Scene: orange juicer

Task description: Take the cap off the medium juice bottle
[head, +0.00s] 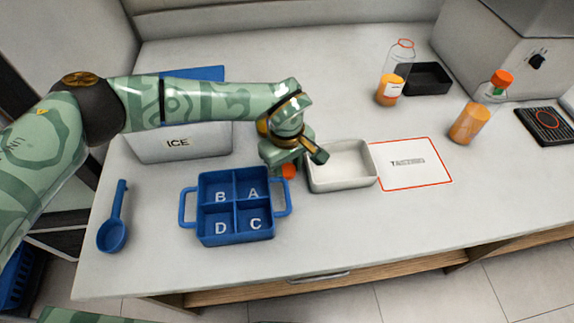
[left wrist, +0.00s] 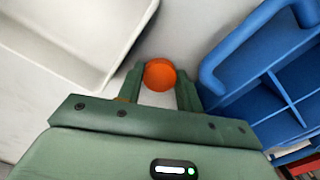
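A small round orange cap (head: 289,171) shows below my left gripper (head: 297,158), just left of the white tray. In the left wrist view the cap (left wrist: 160,75) lies between and just beyond the two fingertips of my left gripper (left wrist: 160,82). Narrow gaps show beside it, so the fingers look open around it. A clear juice bottle (head: 391,80) stands at the back without a cap, with an orange ring at its mouth. Another juice bottle (head: 470,122) at the right wears an orange cap (head: 502,78). My right gripper is not in view.
The white tray (head: 342,183) and blue divided box (head: 236,238) flank the left gripper. An ICE container (head: 178,144) stands behind, a blue ladle (head: 112,233) lies left. The front counter is clear.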

